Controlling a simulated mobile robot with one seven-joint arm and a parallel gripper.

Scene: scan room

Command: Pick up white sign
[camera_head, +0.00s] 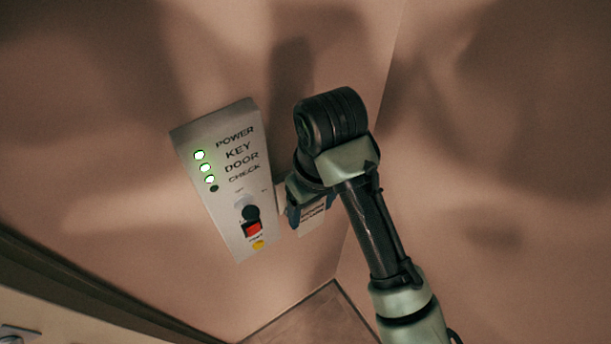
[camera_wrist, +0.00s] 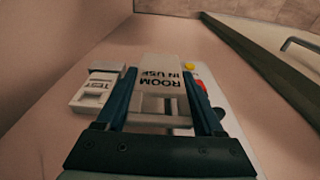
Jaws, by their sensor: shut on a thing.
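The control panel (camera_head: 223,185) on the pink wall has green lights, a black knob, a red button (camera_head: 253,229) and a yellow button (camera_head: 258,245). A white box marked "TEST" (camera_wrist: 92,96) is beside the left finger. A metal handle (camera_wrist: 300,43) is at upper right.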

